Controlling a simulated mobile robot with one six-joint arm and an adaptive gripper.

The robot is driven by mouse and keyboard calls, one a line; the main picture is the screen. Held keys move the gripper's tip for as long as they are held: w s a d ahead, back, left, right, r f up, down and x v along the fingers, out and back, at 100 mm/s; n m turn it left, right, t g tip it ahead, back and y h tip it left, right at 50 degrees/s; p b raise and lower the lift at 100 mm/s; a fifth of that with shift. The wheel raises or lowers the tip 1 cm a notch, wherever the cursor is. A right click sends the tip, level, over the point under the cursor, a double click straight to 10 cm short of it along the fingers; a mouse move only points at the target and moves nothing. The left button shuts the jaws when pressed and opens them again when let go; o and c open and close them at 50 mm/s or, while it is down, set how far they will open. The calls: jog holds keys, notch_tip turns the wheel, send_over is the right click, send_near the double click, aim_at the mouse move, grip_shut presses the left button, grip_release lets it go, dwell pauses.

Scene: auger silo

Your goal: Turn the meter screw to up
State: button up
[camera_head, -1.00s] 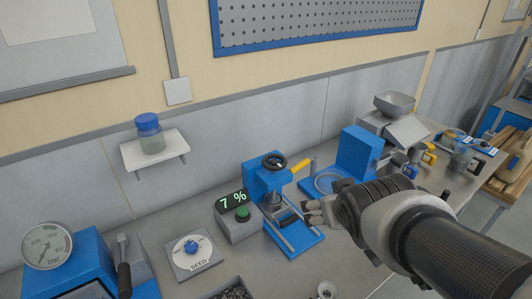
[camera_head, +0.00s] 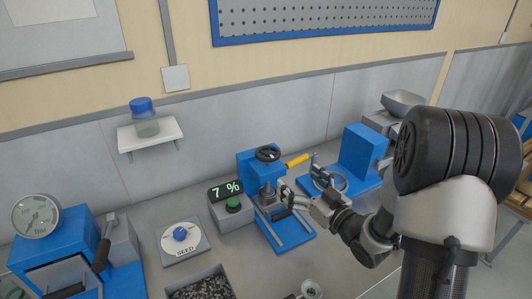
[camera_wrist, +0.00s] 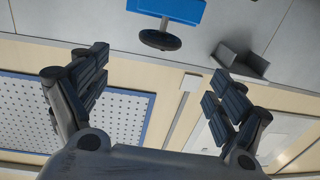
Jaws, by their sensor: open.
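No part is plainly labelled as the meter screw. A blue knob (camera_head: 180,233) sits on a pale dial plate marked SEED (camera_head: 190,249); the smaller dial marks are too small to read. To its right stands a blue press-like device (camera_head: 248,165) with a black handwheel (camera_head: 268,153) on top and a yellow handle (camera_head: 297,161). My gripper (camera_head: 301,177) is open and empty, just right of this device. In the wrist view, my fingers (camera_wrist: 160,68) are spread apart, and the black handwheel (camera_wrist: 160,40) shows beyond them at the top.
A display (camera_head: 225,190) reads 7 % above a green button (camera_head: 233,205). A pressure gauge (camera_head: 36,215) and blue unit stand at left. A dark-filled tray (camera_head: 172,296) is in front. A jar shelf (camera_head: 165,134) is on the wall. My arm partly hides the hopper (camera_head: 404,97).

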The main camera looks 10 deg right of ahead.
aim_at(261, 147)
jog(key=b+x, duration=0.2)
jog(key=x, duration=1.4)
jog(key=shift+w+a+r, duration=0.1)
jog(key=shift+w, duration=0.15)
jog(key=c, duration=1.1)
